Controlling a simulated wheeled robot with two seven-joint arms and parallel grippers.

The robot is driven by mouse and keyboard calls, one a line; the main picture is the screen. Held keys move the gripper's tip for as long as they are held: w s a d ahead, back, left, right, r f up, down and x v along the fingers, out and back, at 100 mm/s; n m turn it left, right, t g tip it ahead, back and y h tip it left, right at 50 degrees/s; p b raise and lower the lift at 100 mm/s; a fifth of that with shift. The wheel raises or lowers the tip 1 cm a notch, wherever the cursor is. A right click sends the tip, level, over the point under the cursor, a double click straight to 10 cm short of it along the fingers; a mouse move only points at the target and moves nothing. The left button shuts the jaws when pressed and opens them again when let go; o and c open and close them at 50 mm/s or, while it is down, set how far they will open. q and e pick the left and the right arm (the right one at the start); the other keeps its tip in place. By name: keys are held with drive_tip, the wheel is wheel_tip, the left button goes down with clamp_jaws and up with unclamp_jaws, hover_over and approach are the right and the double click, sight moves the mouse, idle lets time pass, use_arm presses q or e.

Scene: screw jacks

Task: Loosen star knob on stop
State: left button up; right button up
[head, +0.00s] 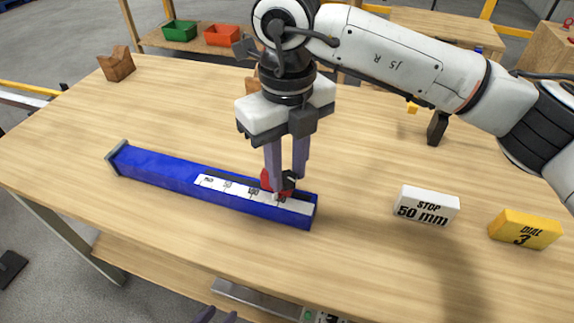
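A long blue rail (160,175) with grey ends lies across the wooden table, with a white printed scale (228,188) along it. A red stop (265,182) sits on the rail near its right end. A dark star knob (289,182) shows at the stop, partly hidden by my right gripper (286,180). The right gripper points down, with its two fingers apart at the knob. Whether they press on the knob cannot be seen. My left gripper (217,316) shows only as two separated fingertips at the bottom edge, below the table's front edge, with nothing visible between them.
A white block marked "STOP 50 mm" (427,207) and a yellow block marked "DIAL 3" (525,229) stand to the right. A brown wooden block (116,64) is at the back left. Green (179,31) and red (221,35) bins stand on a bench behind.

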sight(287, 177)
drive_tip(key=shift+f+n+b, duration=0.1)
drive_tip(key=shift+n+b, duration=0.65)
drive_tip(key=shift+n, duration=0.75)
drive_tip(key=shift+n+b, duration=0.35)
drive_tip(key=shift+n, duration=0.45)
drive_tip(key=o, duration=1.1)
drive_tip(key=shift+c, duration=0.2)
drive_tip(key=shift+r, duration=0.2)
wheel_tip(287, 177, up, 10)
drive_tip(key=shift+p, duration=0.3)
drive_tip(key=shift+r, duration=0.1)
